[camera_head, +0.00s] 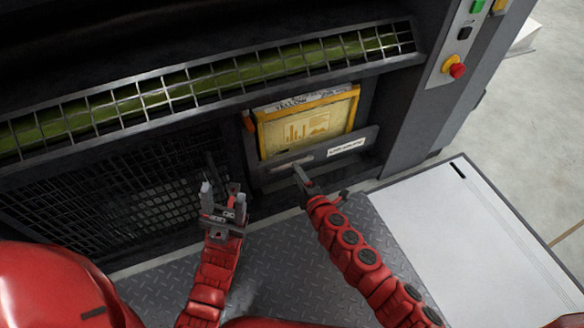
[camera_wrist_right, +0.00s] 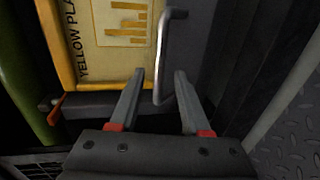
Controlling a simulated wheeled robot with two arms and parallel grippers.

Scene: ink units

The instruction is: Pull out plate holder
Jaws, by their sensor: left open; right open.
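The plate holder (camera_head: 358,150) is a grey unit in the machine front, with a yellow-framed plate (camera_head: 306,122) in it. A metal handle (camera_head: 292,164) sits low on its front; it also shows in the right wrist view (camera_wrist_right: 166,60). My right gripper (camera_head: 300,176) is at the handle in the head view. In the right wrist view my right gripper (camera_wrist_right: 158,75) is open, and the handle's near end lies between its fingers. I cannot tell if they touch it. My left gripper (camera_head: 223,190) is open and empty, left of the plate holder, in front of the dark mesh.
A green roller behind a metal grille (camera_head: 200,82) runs above. Black mesh (camera_head: 130,190) covers the lower left. A red button (camera_head: 457,71) is on the right column. A white-topped surface (camera_head: 455,240) stands at the lower right. The floor plate (camera_head: 275,255) is clear between my arms.

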